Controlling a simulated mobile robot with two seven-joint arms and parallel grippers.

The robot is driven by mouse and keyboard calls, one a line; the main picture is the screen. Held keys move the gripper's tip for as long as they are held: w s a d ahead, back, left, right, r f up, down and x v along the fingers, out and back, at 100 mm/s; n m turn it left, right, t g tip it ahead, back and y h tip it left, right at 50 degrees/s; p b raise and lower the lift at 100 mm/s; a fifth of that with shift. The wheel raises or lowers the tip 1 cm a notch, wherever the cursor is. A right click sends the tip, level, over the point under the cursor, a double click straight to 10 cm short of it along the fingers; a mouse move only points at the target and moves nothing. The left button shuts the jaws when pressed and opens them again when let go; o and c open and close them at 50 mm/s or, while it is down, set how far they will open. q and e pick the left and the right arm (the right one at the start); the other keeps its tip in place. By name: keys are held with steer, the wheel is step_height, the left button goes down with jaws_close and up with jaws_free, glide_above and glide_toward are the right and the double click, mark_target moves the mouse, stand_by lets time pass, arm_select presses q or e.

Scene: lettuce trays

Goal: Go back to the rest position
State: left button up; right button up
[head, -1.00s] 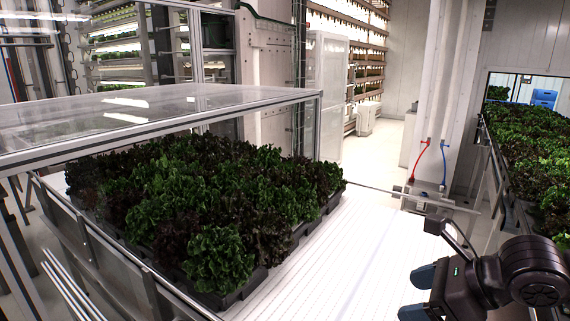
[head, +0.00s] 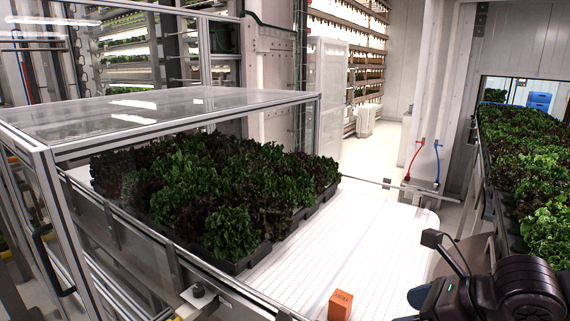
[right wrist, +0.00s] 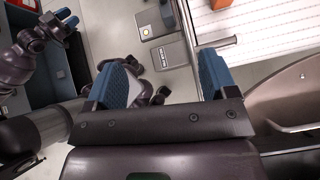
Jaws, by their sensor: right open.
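My right gripper (head: 413,305) is at the bottom right of the head view, partly cut off by the lower edge. In the right wrist view my right gripper (right wrist: 165,82) has its two blue fingers wide apart with nothing between them. A dark arm end with blue tips, which looks like my left gripper (right wrist: 67,19), shows at the upper left of the right wrist view. Its opening is too small to tell. My left gripper is not in the head view.
A small orange block (head: 340,305) stands on the white conveyor (head: 375,235), left of my right gripper. Dark trays of lettuce (head: 245,261) sit under a clear-topped frame (head: 180,137). More lettuce (head: 530,150) lines the right side. The conveyor's right part is clear.

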steer(key=s+a+f+m+t+h, duration=0.1)
steer(key=s+f+m, duration=0.2)
steer(key=f+m, duration=0.55)
steer(key=s+a+f+m+t+h, duration=0.1)
steer(key=s+f+m, duration=0.15)
steer(key=m, duration=1.05)
steer(key=s+d+f+m+g+h, duration=0.25)
steer(key=s+d+f+m, duration=0.35)
steer(key=m, duration=0.6)
steer(key=s+d+f+m+g+h, duration=0.1)
steer(key=s+d+f+m+h, duration=0.25)
steer(key=s+m, duration=0.6)
arm_select(q)
step_height(320, 180, down, 10)
steer(key=b, duration=1)
steer(key=shift+w+d+f, duration=0.15)
steer(key=shift+w, duration=0.2)
arm_select(e)
steer(key=w+f+t, duration=0.3)
steer(key=w+f, duration=0.1)
steer(key=f, duration=0.6)
steer(key=w+f+m+t, duration=0.1)
steer(key=w+f+t, duration=0.3)
steer(key=f, duration=0.7)
steer(key=shift+w+f, duration=0.3)
steer(key=shift+w, duration=0.15)
arm_select(q)
steer(key=shift+s, duration=0.1)
arm_select(e)
steer(key=shift+a, duration=0.1)
